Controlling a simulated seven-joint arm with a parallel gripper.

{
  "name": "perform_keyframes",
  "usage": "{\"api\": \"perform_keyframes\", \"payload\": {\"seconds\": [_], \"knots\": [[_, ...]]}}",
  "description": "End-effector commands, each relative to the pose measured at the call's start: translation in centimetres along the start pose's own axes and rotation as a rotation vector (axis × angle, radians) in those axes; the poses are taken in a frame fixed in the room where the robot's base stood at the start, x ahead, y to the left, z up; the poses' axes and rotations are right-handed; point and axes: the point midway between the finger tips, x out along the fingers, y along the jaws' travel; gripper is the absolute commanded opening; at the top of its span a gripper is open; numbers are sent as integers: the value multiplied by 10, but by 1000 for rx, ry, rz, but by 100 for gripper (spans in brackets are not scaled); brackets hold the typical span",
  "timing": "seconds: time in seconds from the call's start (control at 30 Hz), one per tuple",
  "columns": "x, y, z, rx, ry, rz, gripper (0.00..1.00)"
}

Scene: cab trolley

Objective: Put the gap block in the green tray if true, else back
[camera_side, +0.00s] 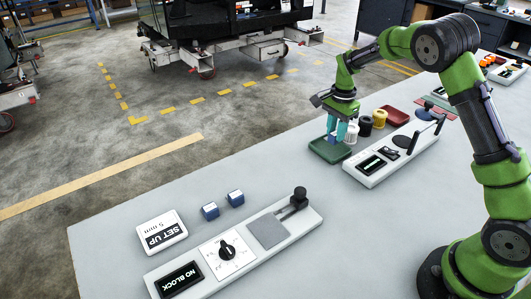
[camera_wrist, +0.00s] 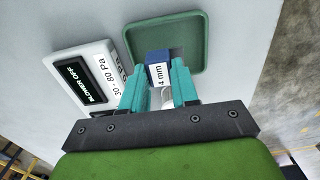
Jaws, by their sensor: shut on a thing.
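My gripper (camera_side: 342,128) points down at the green tray (camera_side: 322,153) in the side view. In the wrist view, the teal fingers of my gripper (camera_wrist: 158,86) are shut on a blue and white gap block (camera_wrist: 157,57) marked "4 mm". The block is over the green tray (camera_wrist: 194,27); whether it touches the tray floor I cannot tell. Two other blue-topped blocks, one on the left (camera_side: 210,211) and one on the right (camera_side: 236,198), stand on the table. A white sign (camera_side: 161,231) reads "SET UP 5 mm".
A long white gauge unit (camera_side: 288,236) with a dial and lever shows "NO BLOCK". Another white unit (camera_side: 372,178) stands beside the tray; its display (camera_wrist: 83,84) reads "BLOWER OFF", with "30 - 80 Pa" below. Small black, yellow and white items and a red tray (camera_side: 396,116) stand behind.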

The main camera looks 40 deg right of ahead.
Motion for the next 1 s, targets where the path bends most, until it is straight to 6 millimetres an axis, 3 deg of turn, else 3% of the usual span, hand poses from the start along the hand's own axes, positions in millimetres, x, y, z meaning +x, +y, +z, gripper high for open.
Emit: {"api": "perform_keyframes", "payload": {"seconds": [0.3, 0.67, 0.7, 0.83, 1.0], "knots": [[36, -3, -1, 0, 0, 1, 0], [39, -3, -1, 0, 0, 1, 0], [39, -3, -1, -1, 0, 0, 35], [39, -3, -1, 0, 0, 0, 55], [39, -3, -1, 0, 0, 0, 55]]}}
